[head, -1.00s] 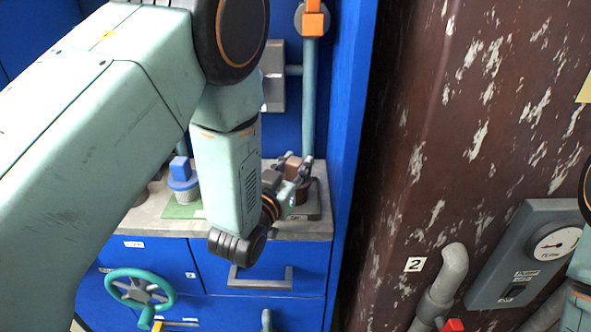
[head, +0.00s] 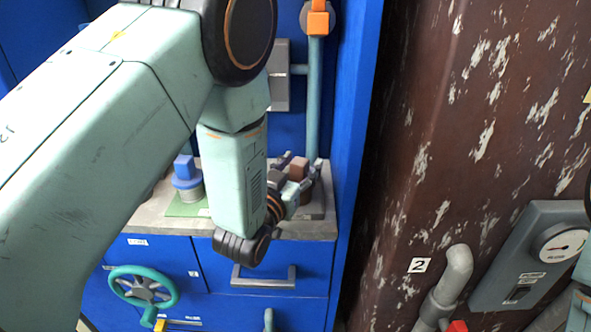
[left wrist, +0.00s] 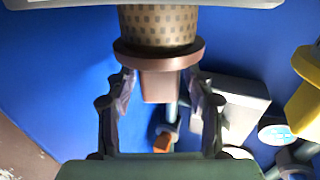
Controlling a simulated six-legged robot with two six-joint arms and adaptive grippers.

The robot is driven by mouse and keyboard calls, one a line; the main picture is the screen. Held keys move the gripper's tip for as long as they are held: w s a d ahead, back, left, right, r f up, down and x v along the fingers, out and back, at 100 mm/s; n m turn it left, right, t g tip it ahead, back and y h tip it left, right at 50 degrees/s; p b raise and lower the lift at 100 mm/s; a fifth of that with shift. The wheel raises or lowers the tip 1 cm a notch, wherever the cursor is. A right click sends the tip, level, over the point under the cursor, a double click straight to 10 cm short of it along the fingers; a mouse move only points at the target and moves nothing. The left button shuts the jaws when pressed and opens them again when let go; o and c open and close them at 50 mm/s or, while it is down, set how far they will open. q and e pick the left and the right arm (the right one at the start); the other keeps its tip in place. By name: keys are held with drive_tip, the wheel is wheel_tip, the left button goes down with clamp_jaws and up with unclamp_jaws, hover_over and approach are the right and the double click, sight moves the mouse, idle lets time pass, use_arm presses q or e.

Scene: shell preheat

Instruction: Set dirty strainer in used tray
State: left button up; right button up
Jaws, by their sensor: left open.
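The dirty strainer has a brown block-shaped handle (head: 299,167) in the head view. The left wrist view shows its brown flange (left wrist: 158,55) and speckled mesh body (left wrist: 160,25). It is at the right end of the grey counter, over a dark grey tray (head: 316,212) that I take for the used tray. My left gripper (head: 301,165) is open, with one finger on each side of the handle. In the left wrist view, gaps show between the fingers (left wrist: 162,100) and the handle. My arm hides part of the tray and the strainer's base. My right gripper is out of view.
A blue strainer-like piece (head: 187,179) stands on a green tray (head: 188,209) to the left. A teal pipe (head: 313,105) rises behind the gripper. Blue drawers (head: 264,278) and a teal handwheel (head: 143,288) are below. A brown worn column (head: 450,140) stands right.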

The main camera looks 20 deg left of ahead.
use_arm(q)
drive_tip(key=shift+s+r, duration=0.15)
drive_tip(key=s+a+p, duration=0.1)
drive_tip(key=s+p, duration=0.1)
drive_tip(key=s, duration=0.9)
drive_tip(key=shift+s+a, duration=0.2)
drive_tip(key=shift+s, duration=0.15)
